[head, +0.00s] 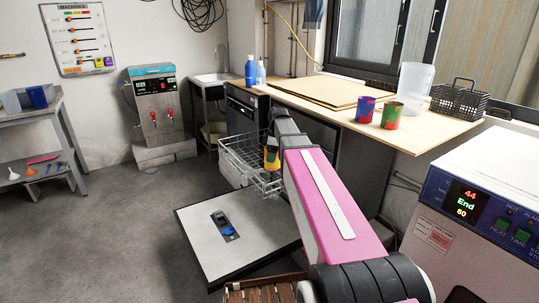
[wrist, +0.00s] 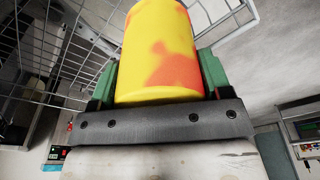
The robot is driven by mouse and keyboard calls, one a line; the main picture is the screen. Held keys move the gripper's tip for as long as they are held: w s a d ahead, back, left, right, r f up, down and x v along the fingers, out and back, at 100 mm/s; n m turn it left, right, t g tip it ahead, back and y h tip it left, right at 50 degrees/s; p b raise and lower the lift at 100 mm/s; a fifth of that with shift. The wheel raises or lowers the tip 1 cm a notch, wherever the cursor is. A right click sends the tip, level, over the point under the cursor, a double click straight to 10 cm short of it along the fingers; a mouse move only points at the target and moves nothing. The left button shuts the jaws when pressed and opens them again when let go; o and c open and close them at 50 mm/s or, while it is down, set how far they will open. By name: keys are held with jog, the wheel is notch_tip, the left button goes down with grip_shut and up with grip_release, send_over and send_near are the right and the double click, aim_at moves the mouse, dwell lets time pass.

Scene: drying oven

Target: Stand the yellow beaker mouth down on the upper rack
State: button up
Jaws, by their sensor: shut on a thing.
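The yellow beaker with orange patches (wrist: 158,50) is held between the green finger pads of my gripper (wrist: 158,76), which is shut on it. In the head view the beaker (head: 271,160) shows at the upper rack (head: 235,150), a wire basket pulled out over the open door. My arm hides part of the beaker and of the rack's right side. Rack wires (wrist: 48,52) show beside and behind the beaker in the wrist view. I cannot tell which way the mouth points, or whether the beaker touches the rack.
The lowered door (head: 195,235) lies below the rack. A wooden counter (head: 330,95) above on the right bears two patterned cups (head: 365,108), (head: 392,115), a clear jug (head: 415,85) and a black wire basket (head: 459,102). A white machine (head: 480,190) stands at right. The floor at left is clear.

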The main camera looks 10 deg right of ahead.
jog(key=w+f+n+g, duration=0.1)
jog(key=w+f+n, duration=0.1)
jog(key=w+n, duration=0.3)
jog(key=shift+w+f+n, duration=0.2)
jog(key=shift+f+n, duration=0.2)
jog(key=shift+n, duration=0.8)
jog(key=shift+d, duration=0.1)
jog(key=shift+f, duration=3.2)
jog(key=shift+f, duration=0.25)
jog(key=o, duration=1)
jog(key=shift+o, duration=0.2)
jog(key=shift+r, duration=0.1)
notch_tip(320, 180, up, 10)
jog(key=d, duration=0.1)
jog(key=shift+w+d+r, duration=0.2)
jog(key=shift+w+d, duration=0.05)
jog(key=shift+w, duration=0.05)
